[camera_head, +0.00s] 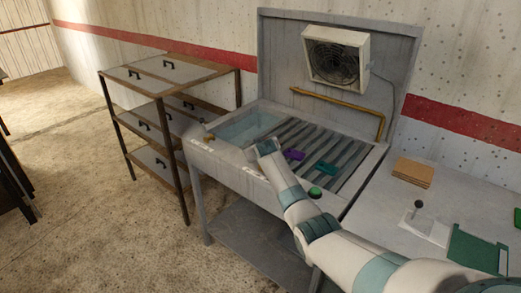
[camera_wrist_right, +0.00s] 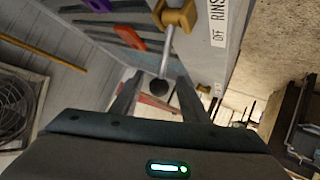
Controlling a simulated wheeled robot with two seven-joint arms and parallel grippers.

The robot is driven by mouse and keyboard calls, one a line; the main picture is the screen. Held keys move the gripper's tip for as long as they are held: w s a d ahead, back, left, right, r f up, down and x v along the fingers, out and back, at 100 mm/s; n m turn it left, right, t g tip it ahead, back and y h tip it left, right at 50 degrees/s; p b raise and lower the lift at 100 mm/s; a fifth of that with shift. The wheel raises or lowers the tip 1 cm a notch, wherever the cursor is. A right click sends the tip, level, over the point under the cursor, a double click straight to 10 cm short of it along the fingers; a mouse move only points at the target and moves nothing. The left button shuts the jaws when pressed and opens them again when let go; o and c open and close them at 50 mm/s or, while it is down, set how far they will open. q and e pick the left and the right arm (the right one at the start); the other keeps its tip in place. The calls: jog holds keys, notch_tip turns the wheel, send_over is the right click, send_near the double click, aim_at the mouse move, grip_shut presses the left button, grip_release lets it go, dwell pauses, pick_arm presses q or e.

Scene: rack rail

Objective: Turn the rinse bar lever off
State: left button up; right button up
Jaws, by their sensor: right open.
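The rinse bar lever shows in the right wrist view as a thin metal rod on a brass base (camera_wrist_right: 176,16), with a black ball knob (camera_wrist_right: 159,87) at its end. A white label reading "OFF RINS" (camera_wrist_right: 217,22) is on the panel beside it. My right gripper (camera_wrist_right: 161,82) is open, and the knob appears between its fingers; I cannot tell whether they touch it. My left gripper is in neither view.
A slatted rack holds a purple piece (camera_head: 293,154) and a green piece (camera_head: 326,168). An orange piece (camera_wrist_right: 131,38) shows in the wrist view. A fan (camera_head: 335,57) and brass pipe (camera_head: 335,100) are behind. A drawer shelf (camera_head: 165,75) stands left.

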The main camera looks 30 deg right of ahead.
jog(key=b+v, duration=0.2)
jog(key=v, duration=1.5)
jog(key=shift+b, duration=0.3)
jog(key=shift+f, duration=0.1)
